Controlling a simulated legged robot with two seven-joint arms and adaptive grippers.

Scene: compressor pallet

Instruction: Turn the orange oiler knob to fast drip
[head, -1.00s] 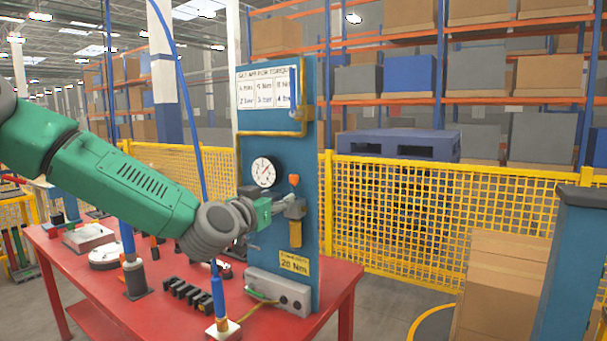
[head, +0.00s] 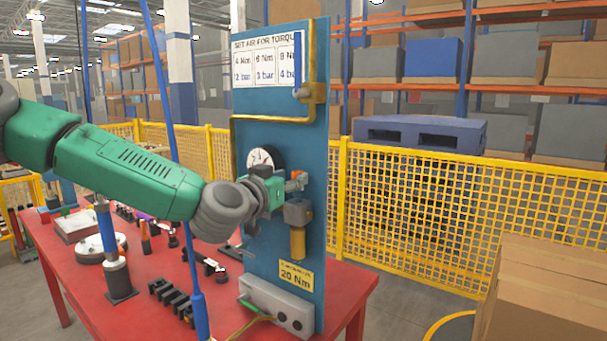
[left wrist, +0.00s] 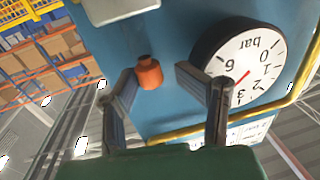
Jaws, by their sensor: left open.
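The orange oiler knob (head: 297,180) sits on the upright blue panel (head: 300,90), above a grey block (head: 297,212) with a yellowish bowl (head: 298,243). My left gripper (head: 288,183) is right beside the knob and hides part of it in the head view. In the left wrist view, the knob (left wrist: 149,73) shows between the two spread fingers of my left gripper (left wrist: 155,77). The fingers are open, with visible gaps to the knob. The pressure gauge (left wrist: 243,68) lies just beyond the right finger. My right gripper is not in view.
The panel stands on a red table (head: 80,265) with tools and fixtures. A blue hanging tool (head: 197,315) is in front of the panel. A grey box (head: 278,303) sits at the panel's foot. Yellow mesh fencing (head: 410,215) and cardboard boxes (head: 545,290) are behind and right.

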